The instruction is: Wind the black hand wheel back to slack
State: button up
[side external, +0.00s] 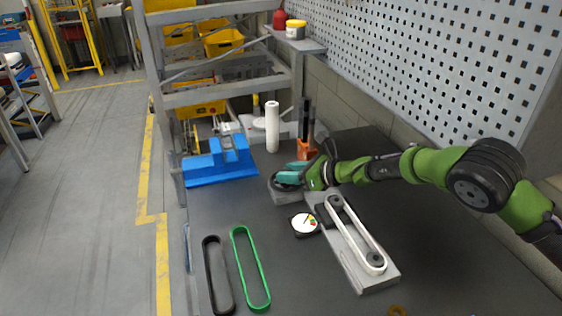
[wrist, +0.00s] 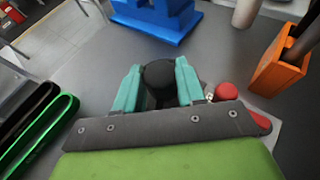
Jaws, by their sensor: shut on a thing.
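The black hand wheel (side external: 279,186) sits on a small grey block beside the belt plate (side external: 380,278) in the side external view. In the wrist view, a round black part of the wheel (wrist: 159,72) stands between the teal fingers of my gripper (wrist: 158,82). My gripper (side external: 287,176) is shut on it, and the fingers hide much of the wheel. A white belt (side external: 354,240) runs around two dark pulleys on the plate. A dial gauge (side external: 305,224) with a white face and coloured marks lies next to the plate; its exact reading is too small to tell.
A black belt (side external: 216,272) and a green belt (side external: 250,268) lie loose at the front left. A blue stand (side external: 220,163), white cylinder (side external: 272,127) and orange holder (side external: 307,149) stand behind the wheel. A red knob (wrist: 225,91) is right of my fingers.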

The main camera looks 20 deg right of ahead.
jog(key=shift+w+d+n+g+y, duration=0.1)
jog(key=shift+w+n+g+y, duration=0.05)
jog(key=shift+n+g+y, duration=1.15)
jog(key=shift+h, duration=0.3)
jog(key=o, duration=1.1)
jog(key=shift+c, duration=0.2)
jog(key=shift+d, duration=0.1)
jog(key=v, duration=0.5)
notch_tip(320, 180, up, 7)
